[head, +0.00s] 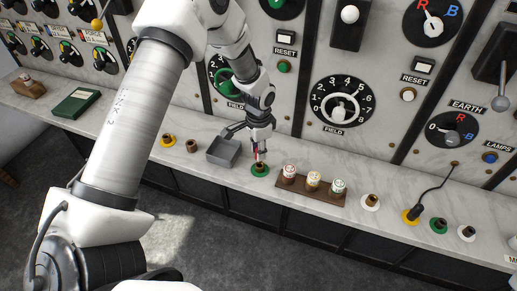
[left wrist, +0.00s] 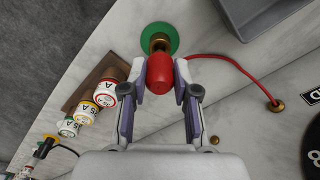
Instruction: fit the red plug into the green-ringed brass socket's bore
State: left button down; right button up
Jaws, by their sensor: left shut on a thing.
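The red plug (left wrist: 161,78) is held between the two fingers of my left gripper (left wrist: 160,84), which is shut on it. A red cable runs from it. The brass socket (left wrist: 159,42) with the green ring (left wrist: 158,32) stands just past the plug in the left wrist view. In the head view my left gripper (head: 259,145) points down right above the green ring (head: 260,171). The plug overlaps the socket in the wrist view, so I cannot tell whether its tip is in the bore. My right gripper is not in view.
A wooden rack (head: 310,193) with several labelled fuses stands close right of the socket. A grey open tray (head: 224,151) is close left. The red cable ends at a brass fitting (left wrist: 276,105). Other ringed sockets line the marble ledge. The dial panel rises behind.

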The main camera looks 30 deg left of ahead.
pick_arm(q)
jog(key=shift+f+b, duration=0.75)
jog(key=shift+f, duration=1)
jog(key=c, duration=0.8)
grip_release()
notch_tip(320, 180, up, 12)
jog(key=shift+r, duration=0.1)
jog(key=shift+f, duration=0.2)
